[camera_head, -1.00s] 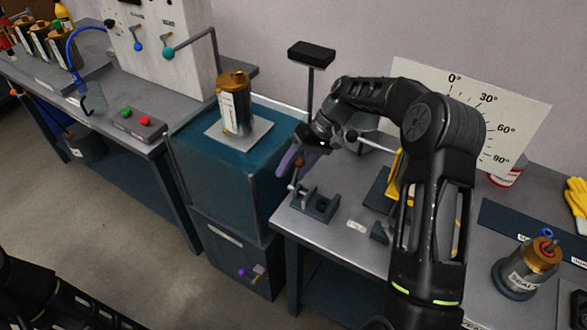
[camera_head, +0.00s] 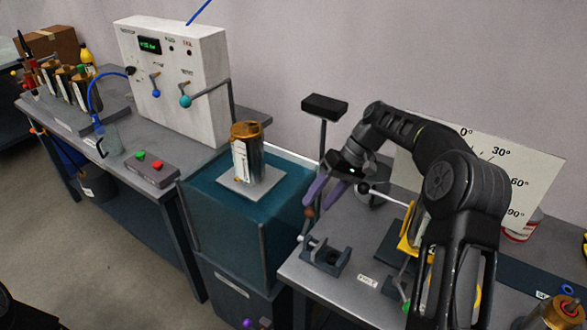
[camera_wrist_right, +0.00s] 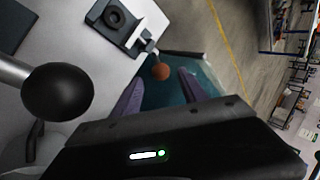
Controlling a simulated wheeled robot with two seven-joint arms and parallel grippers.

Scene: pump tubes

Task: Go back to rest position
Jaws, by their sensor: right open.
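My right gripper (camera_head: 321,204) reaches in from the right with its purple fingers pointing down over the front left of the right-hand bench. It is open, with nothing between its fingers. The fingers also show apart in the right wrist view (camera_wrist_right: 158,92). A lever with a brown ball knob (camera_head: 309,212) stands just below the fingertips, on a small dark clamp fixture (camera_head: 326,258). In the right wrist view the knob (camera_wrist_right: 161,72) appears beyond the fingers, and I see no contact. My left gripper is out of view; only a dark bit of my left arm shows at bottom left.
A brass-capped cylinder (camera_head: 247,152) stands on a plate on the teal tank (camera_head: 228,215), left of my gripper. A black-topped post (camera_head: 324,108) stands behind it. A rod with a black ball (camera_head: 363,188) is close by on the right. The angle board (camera_head: 545,190) stands behind my forearm.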

